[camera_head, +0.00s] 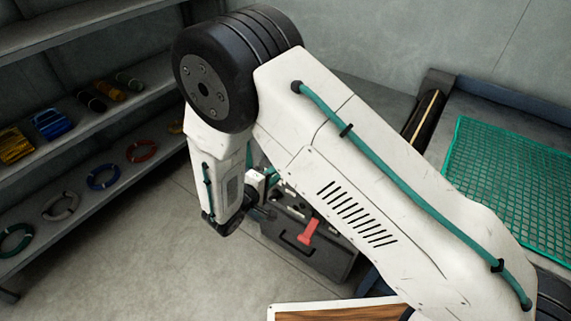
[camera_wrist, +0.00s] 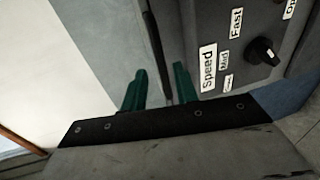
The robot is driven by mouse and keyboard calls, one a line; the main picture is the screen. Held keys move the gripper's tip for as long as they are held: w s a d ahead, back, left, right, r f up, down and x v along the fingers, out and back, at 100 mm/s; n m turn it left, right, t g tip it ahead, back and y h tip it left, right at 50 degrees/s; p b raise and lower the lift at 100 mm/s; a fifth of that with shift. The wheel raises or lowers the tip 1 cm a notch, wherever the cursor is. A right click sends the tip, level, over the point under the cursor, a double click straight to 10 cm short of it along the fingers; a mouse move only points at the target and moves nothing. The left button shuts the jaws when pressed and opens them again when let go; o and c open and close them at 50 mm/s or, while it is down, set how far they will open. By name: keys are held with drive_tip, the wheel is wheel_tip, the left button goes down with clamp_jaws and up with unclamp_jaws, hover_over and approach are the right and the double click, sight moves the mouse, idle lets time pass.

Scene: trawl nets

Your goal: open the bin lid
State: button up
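No bin or lid can be told for certain in either view. A dark grey box (camera_head: 318,258) stands on the floor beyond my arm, partly hidden by it, with a red handle-like part (camera_head: 308,232) on its front. My gripper (camera_head: 270,179), with green fingers, is close above this box's left side. In the wrist view the fingers of my gripper (camera_wrist: 160,88) are apart. A thin dark bar (camera_wrist: 153,42) runs down between them; I cannot tell if they touch it.
A grey control panel (camera_wrist: 240,50) with a black knob (camera_wrist: 263,52) and speed labels is right of the fingers. Shelves (camera_head: 75,120) with coiled ropes stand at the left. A green net (camera_head: 510,180) lies on a table at the right. The left-front floor is clear.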

drive_tip(key=x, duration=0.6)
drive_tip(key=shift+w+d, duration=0.2)
clamp_jaws()
